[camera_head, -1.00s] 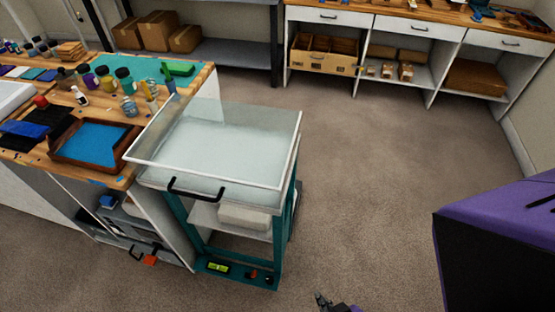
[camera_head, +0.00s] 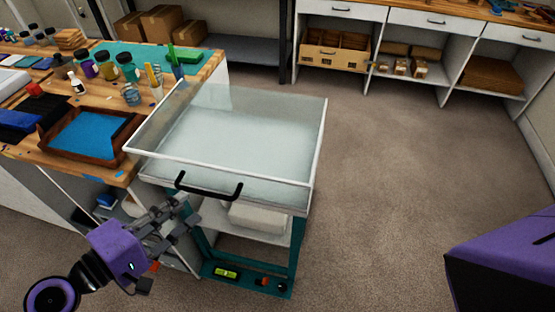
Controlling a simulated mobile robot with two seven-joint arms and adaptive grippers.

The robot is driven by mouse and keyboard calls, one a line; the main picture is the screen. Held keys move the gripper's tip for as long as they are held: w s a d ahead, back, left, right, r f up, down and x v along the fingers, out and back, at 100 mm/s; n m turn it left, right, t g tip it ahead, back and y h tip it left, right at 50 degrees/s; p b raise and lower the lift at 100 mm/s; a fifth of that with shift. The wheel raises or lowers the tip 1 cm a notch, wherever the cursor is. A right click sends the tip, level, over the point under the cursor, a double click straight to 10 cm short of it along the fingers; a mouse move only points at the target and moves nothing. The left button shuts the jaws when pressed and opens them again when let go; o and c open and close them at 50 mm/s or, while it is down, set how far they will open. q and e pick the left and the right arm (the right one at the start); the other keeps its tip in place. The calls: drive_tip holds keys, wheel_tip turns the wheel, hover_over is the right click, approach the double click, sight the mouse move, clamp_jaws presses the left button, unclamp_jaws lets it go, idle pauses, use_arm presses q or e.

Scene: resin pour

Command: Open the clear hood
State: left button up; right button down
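The clear hood (camera_head: 245,118) is a see-through lid with pale edges on top of a teal-framed station (camera_head: 205,247). It looks lowered over the pale top surface. Its black bar handle (camera_head: 208,190) is on the front edge, facing me. My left gripper (camera_head: 189,211) is just below and left of the handle, in front of the station. Its fingers look spread, with nothing between them, and no touch with the handle shows. My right gripper is not in view.
A wooden workbench with bottles, cups and a brown tray (camera_head: 122,124) of blue material adjoins the station on the left. A white block (camera_head: 258,218) lies on the shelf under the hood. Open carpet (camera_head: 385,190) lies to the right, with white shelving (camera_head: 445,85) behind.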

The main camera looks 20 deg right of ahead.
sight(199, 193)
use_arm(q)
drive_tip(key=x, duration=0.6)
drive_tip(key=shift+w+d+p, duration=0.2)
drive_tip(key=shift+d+p, duration=0.05)
drive_tip(key=shift+p, duration=0.15)
drive_tip(key=shift+f, duration=0.1)
clamp_jaws()
